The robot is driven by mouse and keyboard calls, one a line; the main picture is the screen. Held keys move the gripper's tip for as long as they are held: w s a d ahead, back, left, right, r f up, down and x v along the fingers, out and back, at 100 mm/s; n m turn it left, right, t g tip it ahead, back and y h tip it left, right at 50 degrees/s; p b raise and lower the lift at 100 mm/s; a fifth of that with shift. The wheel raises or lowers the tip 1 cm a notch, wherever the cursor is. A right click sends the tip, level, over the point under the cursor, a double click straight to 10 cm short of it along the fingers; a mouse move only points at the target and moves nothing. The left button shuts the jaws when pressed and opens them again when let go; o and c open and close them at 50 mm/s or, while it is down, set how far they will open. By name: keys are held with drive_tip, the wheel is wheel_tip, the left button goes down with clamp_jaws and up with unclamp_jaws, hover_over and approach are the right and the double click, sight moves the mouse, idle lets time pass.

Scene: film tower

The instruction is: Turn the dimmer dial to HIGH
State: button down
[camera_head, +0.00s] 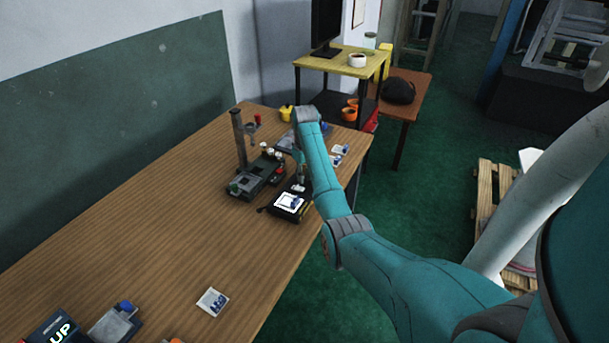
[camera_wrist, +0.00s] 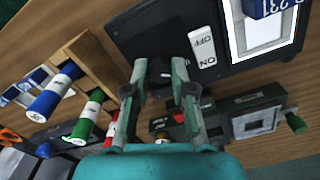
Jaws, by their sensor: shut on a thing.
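The black light box (camera_head: 292,211) sits on the wooden table with its bright panel lit and a blue item lying on it. In the wrist view, the box (camera_wrist: 150,35) fills the top, with a white ON/OFF rocker switch (camera_wrist: 203,47) beside the lit panel (camera_wrist: 262,38). The dimmer dial (camera_wrist: 160,78) is a dark knob near the box's edge, mostly covered by the fingers. My gripper (camera_wrist: 160,70) is closed on the dial, one finger on either side. In the head view, my gripper (camera_head: 299,184) is small at the box's far edge. No dial markings are readable.
A dark device with an upright post (camera_head: 240,140) stands left of the box. A card (camera_head: 212,301) lies nearer; the middle-left table is clear.

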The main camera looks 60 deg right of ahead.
drive_tip(key=shift+m, duration=0.3)
drive_tip(key=m, duration=0.5)
drive_tip(key=shift+m, duration=0.4)
drive_tip(key=m, duration=1.1)
drive_tip(key=shift+m, duration=0.4)
drive_tip(key=m, duration=0.5)
drive_tip(key=shift+m, duration=0.4)
drive_tip(key=c, duration=1.2)
unclamp_jaws()
drive_tip(key=shift+c, duration=0.2)
